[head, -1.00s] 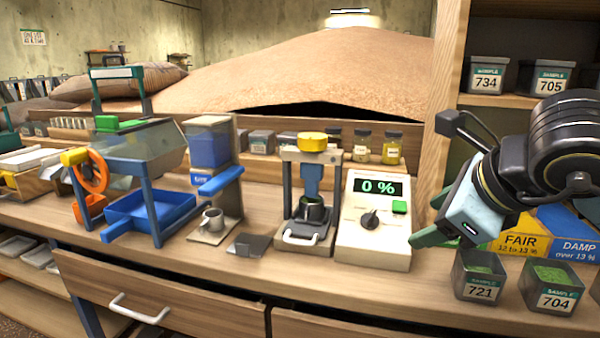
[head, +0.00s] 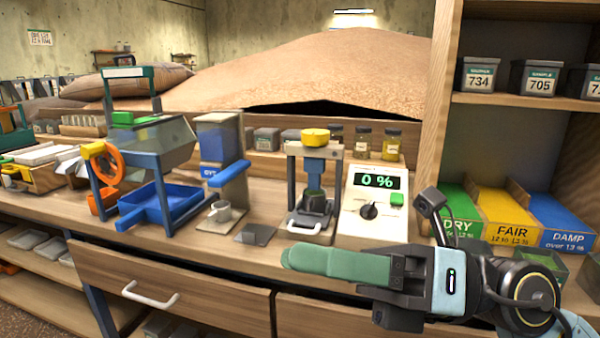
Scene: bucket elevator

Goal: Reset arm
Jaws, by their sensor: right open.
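My right gripper (head: 292,258) is at the lower right, in front of the bench edge. Its green fingers point left and look nearly edge-on, one behind the other, with nothing visible between them. It is open. My left gripper is not in view.
A meter reading 0 % (head: 373,206) and a small press (head: 312,190) stand behind the gripper. A blue tray (head: 165,203) is farther left. DRY (head: 458,222), FAIR (head: 508,228) and DAMP (head: 563,232) bins stand right. A drawer (head: 170,290) is below.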

